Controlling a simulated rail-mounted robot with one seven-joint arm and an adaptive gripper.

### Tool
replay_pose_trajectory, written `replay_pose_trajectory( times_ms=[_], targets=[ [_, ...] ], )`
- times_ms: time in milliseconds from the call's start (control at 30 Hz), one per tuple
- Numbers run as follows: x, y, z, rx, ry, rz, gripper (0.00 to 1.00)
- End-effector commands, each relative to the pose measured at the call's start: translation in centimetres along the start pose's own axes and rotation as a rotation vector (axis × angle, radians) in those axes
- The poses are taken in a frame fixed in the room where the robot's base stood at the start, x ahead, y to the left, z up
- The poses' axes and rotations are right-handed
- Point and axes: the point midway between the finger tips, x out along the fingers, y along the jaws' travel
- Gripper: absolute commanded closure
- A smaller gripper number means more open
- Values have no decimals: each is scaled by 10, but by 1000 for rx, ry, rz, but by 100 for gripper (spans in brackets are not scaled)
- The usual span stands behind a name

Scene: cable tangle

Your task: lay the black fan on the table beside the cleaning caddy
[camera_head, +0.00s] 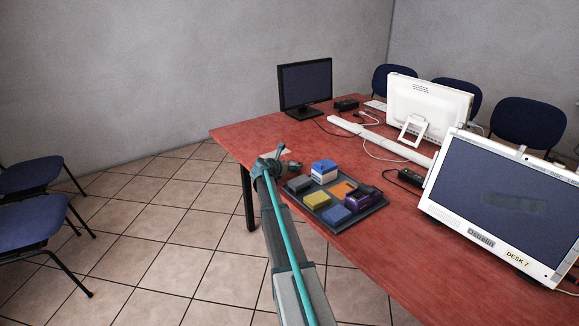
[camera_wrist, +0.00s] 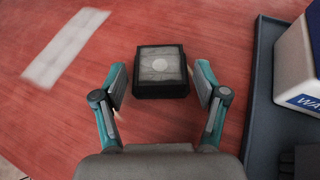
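The black fan (camera_wrist: 160,72), a square block with a grey top and a pale round centre, lies flat on the red table in the wrist view. My gripper (camera_wrist: 160,85) is open, one finger on each side of the fan, with a gap of table showing on both sides. In the head view my gripper (camera_head: 275,160) is over the table's left edge, beside the cleaning caddy, and largely hides the fan. The caddy (camera_head: 364,218) is a dark flat tray of coloured blocks. Its wall (camera_wrist: 262,92) runs right of my right finger in the wrist view.
A white and blue box (camera_wrist: 299,65) stands in the caddy, also in the head view (camera_head: 324,171). A white flat strip (camera_wrist: 66,47) lies left of the fan. Monitors (camera_head: 305,86), a white trunking (camera_head: 385,141) and cables lie farther back. Bare table surrounds the fan.

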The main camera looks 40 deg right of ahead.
Motion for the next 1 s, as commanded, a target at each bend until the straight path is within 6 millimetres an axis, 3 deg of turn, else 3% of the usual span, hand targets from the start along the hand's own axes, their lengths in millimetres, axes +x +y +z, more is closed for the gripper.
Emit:
replay_pose_trajectory(
  times_ms=[367, 467, 1000],
  targets=[
    [-1, 0, 2, 0, 0, 0, 22],
    [-10, 0, 2, 0, 0, 1, 22],
    [-104, -2, 2, 0, 0, 0, 22]
  ],
)
